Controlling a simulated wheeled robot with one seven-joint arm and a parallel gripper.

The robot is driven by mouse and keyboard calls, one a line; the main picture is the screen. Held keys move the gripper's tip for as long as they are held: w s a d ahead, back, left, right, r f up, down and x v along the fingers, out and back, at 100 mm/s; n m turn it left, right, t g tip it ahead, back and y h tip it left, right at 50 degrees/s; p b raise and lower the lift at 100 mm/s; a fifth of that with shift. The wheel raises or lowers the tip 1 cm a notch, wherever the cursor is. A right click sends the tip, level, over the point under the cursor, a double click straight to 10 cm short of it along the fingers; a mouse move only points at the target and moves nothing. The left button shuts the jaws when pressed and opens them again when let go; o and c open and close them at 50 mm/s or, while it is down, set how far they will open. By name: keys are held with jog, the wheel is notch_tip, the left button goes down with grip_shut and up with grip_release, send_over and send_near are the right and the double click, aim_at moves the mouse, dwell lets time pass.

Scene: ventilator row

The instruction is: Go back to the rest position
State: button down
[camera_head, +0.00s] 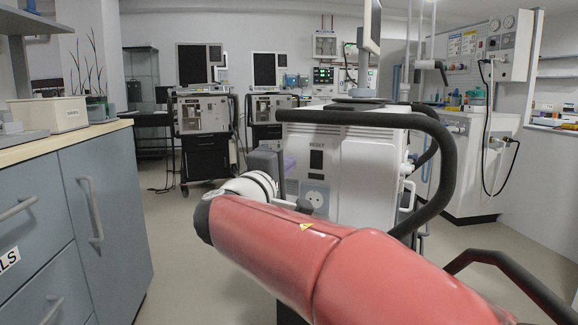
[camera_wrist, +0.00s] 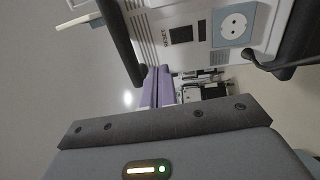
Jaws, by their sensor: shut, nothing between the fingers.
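My gripper (camera_head: 289,163) is in front of the near white ventilator, partly hidden behind my red arm in the head view. In the wrist view its purple fingers (camera_wrist: 157,84) are together with nothing between them. The near ventilator (camera_head: 350,165) has a RESET label, a dark switch (camera_wrist: 181,35) and a socket panel (camera_wrist: 233,25) on the side facing me. The fingers point toward this side; I cannot tell how wide the gap to it is.
A black handle rail (camera_head: 445,165) curves around the near ventilator, close to my arm. A grey cabinet (camera_head: 105,195) stands at the left with a cream box (camera_head: 48,114) on top. Two more ventilators (camera_head: 203,113) stand behind. The floor (camera_head: 185,265) between cabinet and ventilator is clear.

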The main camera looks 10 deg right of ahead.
jog(key=s+d+f+m+g+y+p, duration=0.3)
jog(key=s+d+f+m+g+p, duration=0.4)
jog(key=s+d, duration=0.55)
jog(key=s+a+f+m+g+y+p, duration=0.1)
jog(key=s+a+f+m+y+p, duration=0.1)
jog(key=s, duration=0.6)
jog(key=s+a+f+m+g+y+p, duration=0.2)
jog(key=s+a+f+y, duration=0.2)
jog(key=s+f, duration=0.4)
jog(key=shift+a+y+p, duration=0.2)
jog(key=shift+y+p, duration=0.2)
jog(key=shift+y, duration=0.5)
jog(key=shift+s+a, duration=0.1)
jog(key=shift+a, duration=0.05)
